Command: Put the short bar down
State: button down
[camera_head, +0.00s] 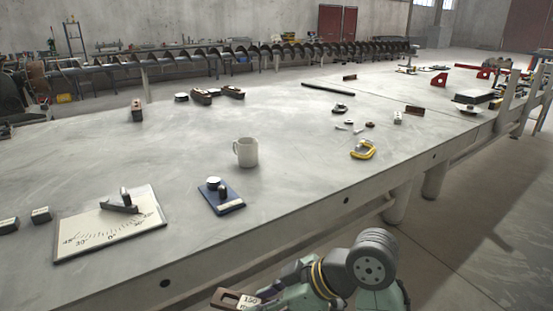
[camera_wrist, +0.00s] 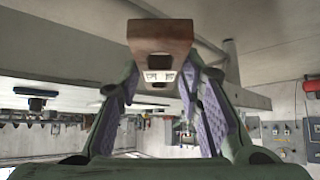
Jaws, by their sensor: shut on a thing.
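The short bar is a brown block with a white "150" label (camera_head: 236,300), at the bottom of the head view. It also shows in the wrist view as a brown block (camera_wrist: 160,35) between the purple-padded fingers of my gripper (camera_wrist: 163,84). My gripper (camera_head: 268,293) is shut on it, in front of the table's near edge and off the tabletop. The far part of the bar is hidden in the wrist view.
On the grey table (camera_head: 310,190) stand an angle plate (camera_head: 90,238), a blue-based device (camera_head: 219,197), a white mug (camera_head: 245,152) and a yellow clamp (camera_head: 363,150). Small dark blocks (camera_head: 41,215) lie at the far left. The tabletop right of the blue-based device is bare near the edge.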

jog(key=w+f+m+t+h, duration=0.2)
jog(key=w+f+m+h, duration=0.1)
jog(key=f, duration=0.8)
jog(key=w+d+f+m+t+h, duration=0.1)
jog(key=w+f+m, duration=0.5)
jog(key=f, duration=0.6)
jog(key=w+d+f+m+t+h, duration=0.1)
jog(key=w+f+m+t+h, duration=0.2)
jog(key=f, duration=0.9)
jog(key=w+m+h, duration=0.1)
jog(key=m, duration=0.1)
jog(key=shift+w+m+t+h, duration=0.2)
jog(key=shift+m+t+h, duration=0.1)
jog(key=shift+m, duration=0.1)
jog(key=shift+w+d+r, duration=0.1)
jog(key=shift+d, duration=0.15)
